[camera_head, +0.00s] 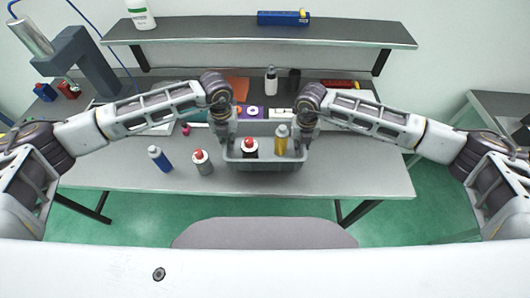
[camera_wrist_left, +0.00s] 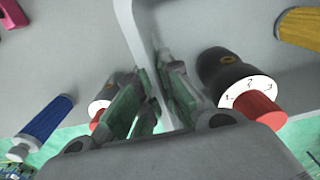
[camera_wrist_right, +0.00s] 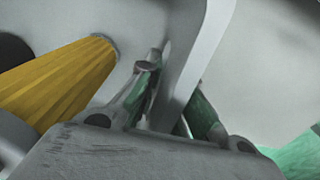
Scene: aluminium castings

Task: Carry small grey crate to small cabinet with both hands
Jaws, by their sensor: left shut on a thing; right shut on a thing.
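The small grey crate (camera_head: 265,162) is at the middle of the worktable in the head view. My right gripper (camera_head: 304,132) is shut on the right wall, also seen between the fingers in the right wrist view (camera_wrist_right: 178,100). I cannot tell whether the crate touches the table. I cannot identify a small cabinet in view.
A shelf (camera_head: 350,33) runs above the back. A chair (camera_head: 262,233) stands at the front.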

